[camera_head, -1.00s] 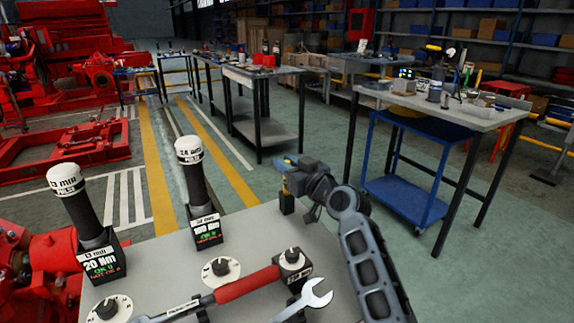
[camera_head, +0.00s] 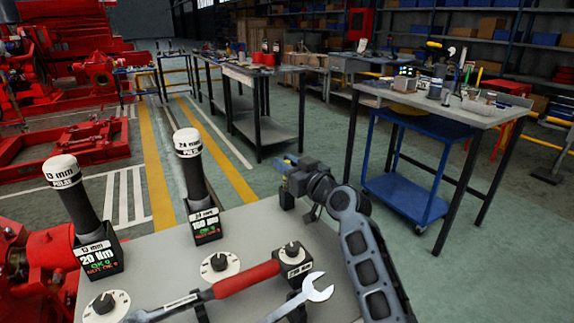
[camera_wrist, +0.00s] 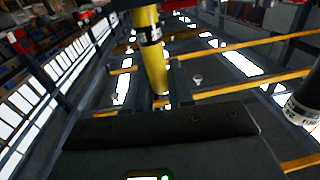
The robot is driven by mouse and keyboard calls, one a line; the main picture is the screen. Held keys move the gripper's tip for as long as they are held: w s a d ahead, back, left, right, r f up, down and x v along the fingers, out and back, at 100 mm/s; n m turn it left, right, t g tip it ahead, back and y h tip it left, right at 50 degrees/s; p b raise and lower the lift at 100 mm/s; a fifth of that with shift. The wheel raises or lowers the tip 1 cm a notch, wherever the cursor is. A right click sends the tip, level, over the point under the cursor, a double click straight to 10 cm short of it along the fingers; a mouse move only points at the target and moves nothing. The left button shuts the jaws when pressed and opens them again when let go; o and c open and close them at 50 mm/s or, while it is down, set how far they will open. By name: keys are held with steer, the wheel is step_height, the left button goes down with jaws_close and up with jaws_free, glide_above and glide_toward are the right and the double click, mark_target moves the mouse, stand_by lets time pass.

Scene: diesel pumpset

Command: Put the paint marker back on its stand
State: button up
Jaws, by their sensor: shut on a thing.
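The paint marker (camera_wrist: 149,45) is yellow with a dark printed band and fills the upper middle of the wrist view. My gripper (camera_head: 288,168) is shut on it at the far right corner of the grey bench. In the head view only a small yellow bit shows by the fingers. A small black block (camera_head: 287,201), possibly the stand, is on the bench corner just below the gripper. I cannot tell whether the marker touches it or is in it.
Two black torque tools stand upright in holders (camera_head: 207,224) on the left of the bench (camera_head: 165,255). A red-handled wrench (camera_head: 246,281), an open-ended spanner (camera_head: 318,290) and round dials (camera_head: 220,266) lie nearer. A blue cart (camera_head: 405,195) stands beyond, to the right.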

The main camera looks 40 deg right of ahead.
steer(key=shift+f, duration=0.3)
steer(key=o, duration=1)
steer(key=s, duration=0.2)
steer(key=s+a, duration=0.1)
steer(key=s, duration=0.2)
steer(key=s+b, duration=0.1)
steer(key=s, duration=0.1)
steer(key=shift+s+a+r, duration=0.1)
steer(key=shift+s+a, duration=0.1)
steer(key=shift+s, duration=0.15)
